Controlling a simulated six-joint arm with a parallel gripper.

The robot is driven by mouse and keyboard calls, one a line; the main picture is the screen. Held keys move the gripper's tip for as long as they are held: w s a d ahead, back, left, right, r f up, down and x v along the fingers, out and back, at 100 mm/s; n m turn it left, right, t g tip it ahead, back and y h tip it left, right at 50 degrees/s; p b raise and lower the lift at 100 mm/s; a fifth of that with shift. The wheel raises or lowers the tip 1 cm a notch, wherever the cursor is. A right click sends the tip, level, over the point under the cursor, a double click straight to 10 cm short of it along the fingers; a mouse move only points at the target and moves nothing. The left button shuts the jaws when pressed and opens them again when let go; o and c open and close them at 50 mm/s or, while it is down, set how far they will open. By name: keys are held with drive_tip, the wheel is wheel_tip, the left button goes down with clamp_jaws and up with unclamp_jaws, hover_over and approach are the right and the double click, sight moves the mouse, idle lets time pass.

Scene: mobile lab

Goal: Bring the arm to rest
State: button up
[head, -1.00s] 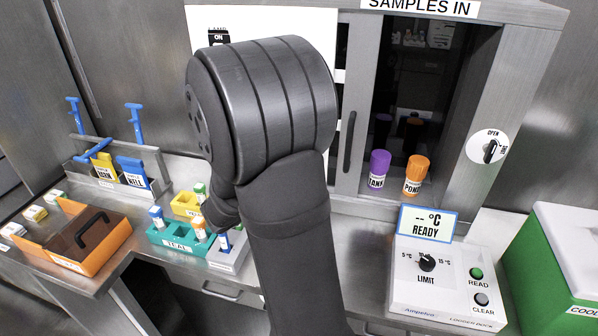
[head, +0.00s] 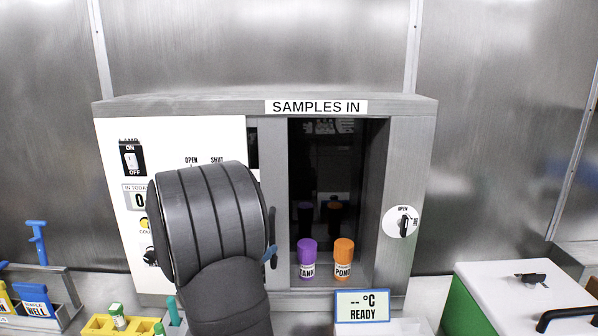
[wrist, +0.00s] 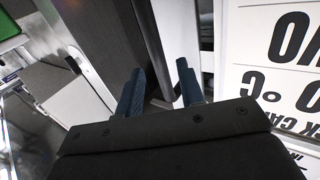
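My arm is raised in front of the left part of the SAMPLES IN cabinet (head: 400,107). In the head view my gripper (head: 270,253) shows only as a bit of blue finger beside the cabinet's sliding door (head: 272,160); my arm hides the rest. In the wrist view both blue fingers of my gripper (wrist: 158,84) stand apart with nothing held between them. A dark bar lies beyond the gap; I cannot tell if the fingers touch it.
A purple TANK vial (head: 307,258) and an orange POND vial (head: 343,258) stand upright in the open cabinet bay. A READY display (head: 362,305) is in front. A white-lidded green cooler (head: 520,285) is at right, a yellow block (head: 100,325) at lower left.

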drive_tip(key=shift+x, duration=2.2)
drive_tip(key=v, duration=1.7)
hover_over(274, 263)
drive_tip(key=shift+w+a, duration=0.15)
drive_tip(key=shift+w, duration=0.2)
drive_tip(key=v, duration=1.8)
drive_tip(key=x, duration=1.8)
drive_tip(key=shift+w, duration=0.1)
drive_tip(key=shift+d, duration=0.55)
